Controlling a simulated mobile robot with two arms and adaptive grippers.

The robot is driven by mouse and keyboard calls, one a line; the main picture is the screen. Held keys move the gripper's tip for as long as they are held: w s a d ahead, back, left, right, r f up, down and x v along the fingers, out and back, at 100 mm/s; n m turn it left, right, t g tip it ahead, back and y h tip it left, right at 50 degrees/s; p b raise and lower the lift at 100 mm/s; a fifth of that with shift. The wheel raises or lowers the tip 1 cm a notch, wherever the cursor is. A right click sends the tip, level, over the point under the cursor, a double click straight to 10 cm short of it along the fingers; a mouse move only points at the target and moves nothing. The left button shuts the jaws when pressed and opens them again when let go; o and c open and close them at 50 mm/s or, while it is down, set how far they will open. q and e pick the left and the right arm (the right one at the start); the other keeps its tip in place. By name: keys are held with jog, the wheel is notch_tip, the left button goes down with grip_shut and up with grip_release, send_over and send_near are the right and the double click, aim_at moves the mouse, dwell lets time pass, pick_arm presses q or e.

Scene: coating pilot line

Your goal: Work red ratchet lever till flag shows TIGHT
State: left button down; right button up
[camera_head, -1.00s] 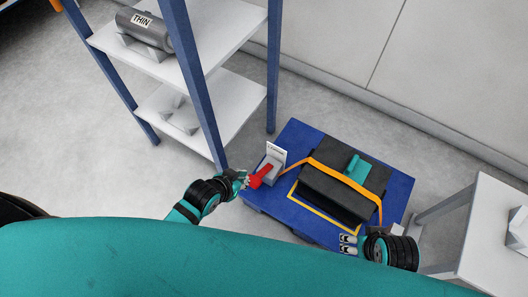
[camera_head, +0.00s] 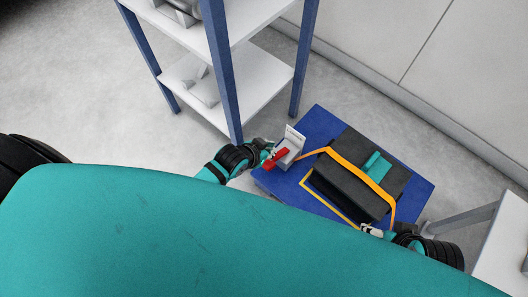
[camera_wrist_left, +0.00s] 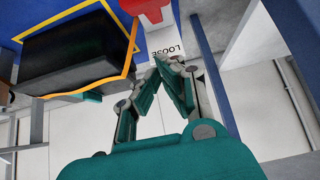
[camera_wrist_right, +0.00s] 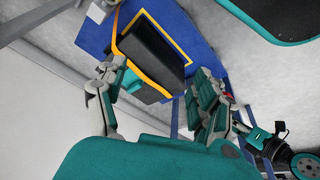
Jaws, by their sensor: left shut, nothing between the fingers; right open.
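The red ratchet lever (camera_head: 276,160) sticks out from a grey ratchet block on the blue pallet (camera_head: 318,122). It also shows at the top of the left wrist view (camera_wrist_left: 150,10). The white flag (camera_head: 295,137) stands upright behind the lever and reads LOOSE in the left wrist view (camera_wrist_left: 170,50). My left gripper (camera_head: 266,149) is shut and empty, close beside the lever and ratchet; I cannot tell whether it touches them. My right gripper (camera_wrist_right: 155,80) is open and empty near the pallet's front right corner.
An orange strap (camera_head: 376,181) crosses a dark load (camera_head: 341,165) with a teal piece on top. A blue-post shelf (camera_head: 228,80) stands close to my left gripper. A white table (camera_head: 506,245) stands at the right. Grey floor lies between.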

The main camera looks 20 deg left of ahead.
aim_at(270, 161)
pick_arm(q)
jog(key=b+x, duration=0.1)
jog(key=x, duration=0.3)
jog(key=shift+w+f+b, duration=0.1)
jog(key=shift+f+b, duration=0.2)
jog(key=f, duration=0.1)
jog(key=s+f+b, duration=0.1)
jog(key=f, duration=0.1)
jog(key=shift+s+a, duration=0.2)
jog(key=shift+s, duration=0.05)
jog(key=shift+s+a+f, duration=0.1)
jog(key=shift+s+f, duration=0.05)
pick_arm(e)
jog(key=w+a+r+t+y, duration=0.1)
jog(key=w+a+t, duration=0.2)
jog(key=w, duration=0.6)
jog(key=shift+t, duration=1)
jog(key=shift+w, duration=0.1)
